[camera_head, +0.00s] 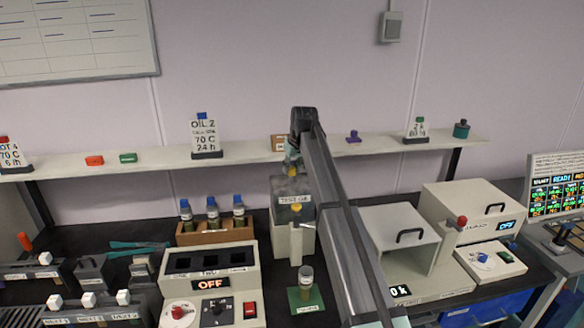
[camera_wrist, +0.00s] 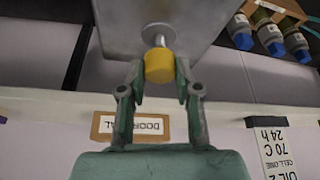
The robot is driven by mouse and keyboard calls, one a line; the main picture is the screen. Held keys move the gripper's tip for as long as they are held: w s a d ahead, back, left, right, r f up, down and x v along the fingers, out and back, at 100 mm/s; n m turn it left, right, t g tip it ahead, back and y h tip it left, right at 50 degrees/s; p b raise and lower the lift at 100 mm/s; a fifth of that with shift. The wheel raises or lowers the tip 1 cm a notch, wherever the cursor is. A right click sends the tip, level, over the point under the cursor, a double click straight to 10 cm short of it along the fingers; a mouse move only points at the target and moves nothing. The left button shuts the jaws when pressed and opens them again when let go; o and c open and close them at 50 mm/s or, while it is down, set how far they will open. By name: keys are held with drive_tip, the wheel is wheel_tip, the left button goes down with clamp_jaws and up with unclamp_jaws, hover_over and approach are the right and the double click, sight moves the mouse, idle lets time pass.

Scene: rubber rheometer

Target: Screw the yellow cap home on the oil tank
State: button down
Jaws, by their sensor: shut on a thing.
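The yellow cap (camera_wrist: 160,66) is between my gripper's two fingertips (camera_wrist: 160,72) in the wrist view, with a finger against each side. A round metal disc with a short stem (camera_wrist: 156,33) on the grey oil tank (camera_wrist: 190,14) meets the cap's edge. I cannot tell whether the cap is seated or how far it is turned. In the head view the grey tank (camera_head: 281,187) stands on the bench behind my arm, which hides its right side.
A wooden rack (camera_head: 214,235) with several blue-capped bottles stands left of the tank. A jar (camera_head: 306,276) on a green mat stands in front. A wall shelf (camera_head: 250,151) with signs runs behind. A white machine (camera_head: 408,240) is at the right, close to my arm.

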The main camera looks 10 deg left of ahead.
drive_tip(key=shift+f, duration=0.15)
drive_tip(key=shift+f, duration=0.35)
drive_tip(key=shift+f+b, duration=0.4)
drive_tip(key=shift+f, duration=0.35)
drive_tip(key=c, duration=0.7)
unclamp_jaws()
clamp_jaws()
drive_tip(key=m+h+p, duration=0.1)
drive_tip(key=m, duration=0.2)
drive_tip(key=shift+a+t, duration=0.1)
drive_tip(key=shift+t, duration=0.2)
drive_tip(key=shift+m+h, duration=0.3)
drive_tip(key=shift+m, duration=0.6)
drive_tip(key=m+h, duration=0.1)
drive_tip(key=m, duration=0.3)
drive_tip(key=shift+a+h+p, duration=0.1)
drive_tip(key=shift+h+p, duration=0.2)
drive_tip(key=shift+h, duration=0.1)
